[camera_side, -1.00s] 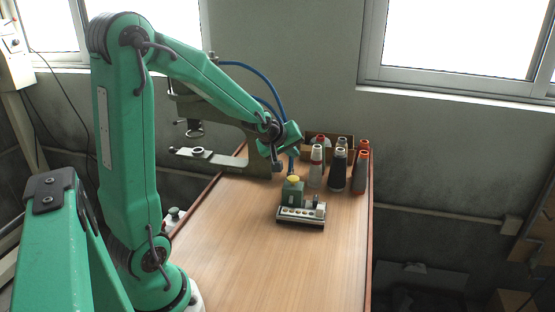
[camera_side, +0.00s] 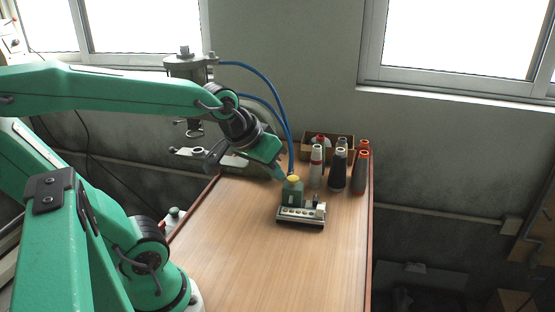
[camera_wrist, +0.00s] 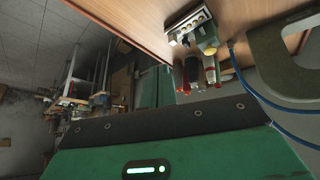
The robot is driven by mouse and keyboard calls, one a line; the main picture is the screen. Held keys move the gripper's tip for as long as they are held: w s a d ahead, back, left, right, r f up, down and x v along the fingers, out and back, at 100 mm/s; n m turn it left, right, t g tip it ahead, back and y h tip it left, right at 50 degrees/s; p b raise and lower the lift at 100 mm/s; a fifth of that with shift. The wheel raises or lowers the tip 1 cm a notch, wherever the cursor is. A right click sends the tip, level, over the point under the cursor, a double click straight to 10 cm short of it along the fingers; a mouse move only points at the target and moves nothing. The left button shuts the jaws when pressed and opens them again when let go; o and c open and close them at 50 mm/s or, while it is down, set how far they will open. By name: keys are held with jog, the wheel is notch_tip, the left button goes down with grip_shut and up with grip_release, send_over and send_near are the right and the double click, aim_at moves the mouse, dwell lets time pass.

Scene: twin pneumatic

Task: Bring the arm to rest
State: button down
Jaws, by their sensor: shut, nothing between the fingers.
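My green arm (camera_side: 120,90) reaches in from the left in the side view, with its upper part leaning back and its forearm nearly level. My gripper (camera_side: 281,174) is at its end, tilted down to the right, shut and empty. It appears above the table's far left part, close to the small green valve block with a yellow button (camera_side: 293,190); I cannot tell the exact gap.
The wooden table (camera_side: 250,260) is clear in front. A pneumatic press (camera_side: 190,66) with blue hoses (camera_side: 262,80) stands behind my gripper. Thread cones (camera_side: 338,170) and a wooden box (camera_side: 345,142) stand at the back right. The valve block's base (camera_side: 301,214) also shows in the wrist view (camera_wrist: 190,24).

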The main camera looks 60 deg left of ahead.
jog(key=s+d+m, duration=0.2)
jog(key=s+m, duration=0.1)
jog(key=s, duration=0.3)
jog(key=shift+s+d+g+h, duration=0.15)
jog(key=shift+d+g+h, duration=0.15)
jog(key=shift+d+g, duration=0.1)
